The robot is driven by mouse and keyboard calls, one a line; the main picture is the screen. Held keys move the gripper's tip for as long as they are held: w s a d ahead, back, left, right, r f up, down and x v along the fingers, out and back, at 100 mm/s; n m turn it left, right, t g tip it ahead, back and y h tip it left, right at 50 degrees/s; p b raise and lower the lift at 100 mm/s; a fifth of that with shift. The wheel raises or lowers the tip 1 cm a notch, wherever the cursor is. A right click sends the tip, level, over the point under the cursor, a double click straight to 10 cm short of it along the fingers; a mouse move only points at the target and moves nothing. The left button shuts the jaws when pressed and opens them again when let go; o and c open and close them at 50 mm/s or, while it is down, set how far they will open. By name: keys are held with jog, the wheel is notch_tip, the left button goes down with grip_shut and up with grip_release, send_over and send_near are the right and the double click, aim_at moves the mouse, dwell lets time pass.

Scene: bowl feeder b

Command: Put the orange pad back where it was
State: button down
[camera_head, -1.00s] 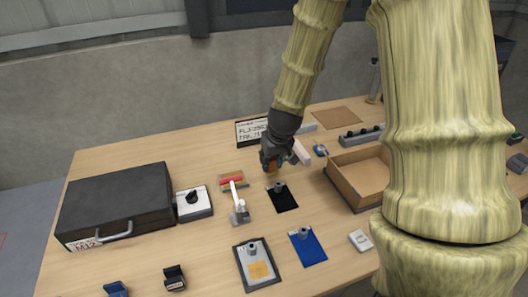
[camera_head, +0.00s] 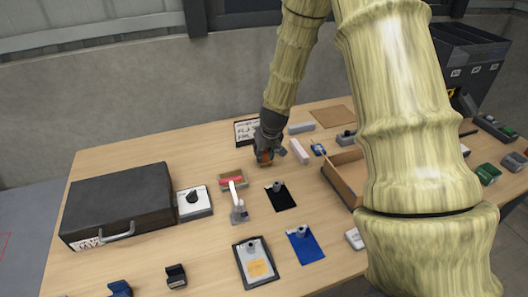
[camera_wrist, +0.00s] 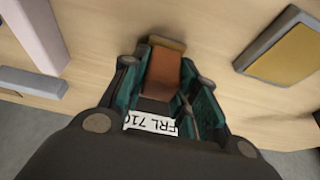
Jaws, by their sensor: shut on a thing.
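The orange pad (camera_wrist: 163,75) is between the teal fingers of my gripper (camera_wrist: 165,80) in the wrist view. In the head view it shows as a small orange patch (camera_head: 264,156) at the tip of my gripper (camera_head: 266,151). My gripper is shut on the pad, above the back middle of the table.
A pale block (camera_head: 299,151) stands close right of my gripper; a grey block (camera_head: 300,128) lies behind it. A sign (camera_head: 243,130) stands behind the gripper. A black mat (camera_head: 284,200) lies in front, with an open box (camera_head: 345,184) to the right. The back left table is clear.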

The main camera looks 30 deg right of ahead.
jog(key=shift+a, duration=0.1)
jog(key=c, duration=1.1)
grip_release()
jog(key=shift+f, duration=0.15)
jog(key=shift+s+r, duration=0.15)
jog(key=shift+r, duration=0.6)
jog(key=d+b+v, duration=0.1)
jog(key=v, duration=0.9)
jog(key=shift+s+a+r, duration=0.2)
jog(key=shift+a+r, duration=0.2)
jog(key=shift+a, duration=0.1)
